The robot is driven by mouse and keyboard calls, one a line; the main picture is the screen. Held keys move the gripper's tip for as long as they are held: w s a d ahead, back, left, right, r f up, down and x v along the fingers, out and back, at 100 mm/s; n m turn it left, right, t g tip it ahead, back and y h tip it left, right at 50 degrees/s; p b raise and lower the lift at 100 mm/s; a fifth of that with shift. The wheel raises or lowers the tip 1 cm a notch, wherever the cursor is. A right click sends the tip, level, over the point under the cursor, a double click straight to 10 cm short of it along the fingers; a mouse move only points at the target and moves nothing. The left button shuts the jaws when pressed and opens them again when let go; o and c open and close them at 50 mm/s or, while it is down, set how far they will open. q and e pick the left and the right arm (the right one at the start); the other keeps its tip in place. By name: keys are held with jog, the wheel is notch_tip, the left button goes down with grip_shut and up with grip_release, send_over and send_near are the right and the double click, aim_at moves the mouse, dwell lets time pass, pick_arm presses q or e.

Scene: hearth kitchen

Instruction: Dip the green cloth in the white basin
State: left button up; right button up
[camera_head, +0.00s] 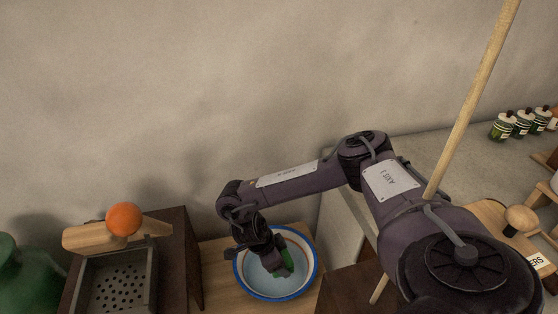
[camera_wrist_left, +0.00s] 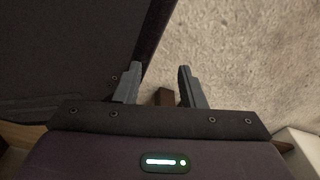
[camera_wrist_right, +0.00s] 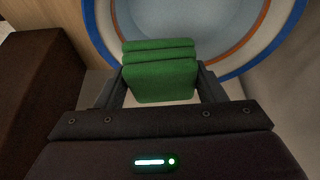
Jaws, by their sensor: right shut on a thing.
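The white basin (camera_head: 306,288) has a blue rim and an orange-brown inner band, and stands on a wooden surface. It also shows in the right wrist view (camera_wrist_right: 215,22). The folded green cloth (camera_wrist_right: 160,75) is between the fingers of my right gripper (camera_wrist_right: 160,88), which is shut on it. In the head view the green cloth (camera_head: 286,262) shows as a small patch over the basin's inside. Whether it touches what is in the basin I cannot tell. My left gripper (camera_wrist_left: 158,88) shows only in its own wrist view, with its fingers apart and nothing between them.
A dark stand with a perforated metal tray (camera_head: 122,285) and an orange ball (camera_head: 124,219) is left of the basin. A green jug (camera_head: 22,278) stands at far left. A wooden pole (camera_head: 472,95) leans at right. Several small bottles (camera_head: 522,122) stand on the right counter.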

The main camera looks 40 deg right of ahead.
jog(key=shift+f+b, duration=1.05)
jog(key=shift+f, duration=0.05)
jog(key=shift+f+b, duration=0.55)
jog(key=shift+f, duration=0.15)
jog(key=shift+f+b, duration=0.55)
jog(key=shift+f, duration=0.15)
jog(key=shift+f+b, duration=0.85)
jog(key=shift+f, duration=0.25)
jog(key=shift+f+b, duration=0.5)
jog(key=shift+f, duration=0.15)
pick_arm(q)
jog(key=w+d+r, duration=0.2)
jog(key=w+r, duration=0.2)
jog(key=w, duration=0.3)
jog(key=w+d+r, duration=0.2)
jog(key=w+r, duration=0.2)
jog(key=w, duration=0.3)
jog(key=shift+r+b, duration=0.25)
jog(key=shift+b, duration=0.15)
pick_arm(e)
jog(key=shift+f, duration=0.5)
pick_arm(q)
jog(key=shift+d, duration=0.1)
jog(key=shift+f, duration=0.1)
pick_arm(e)
jog(key=shift+f, duration=0.15)
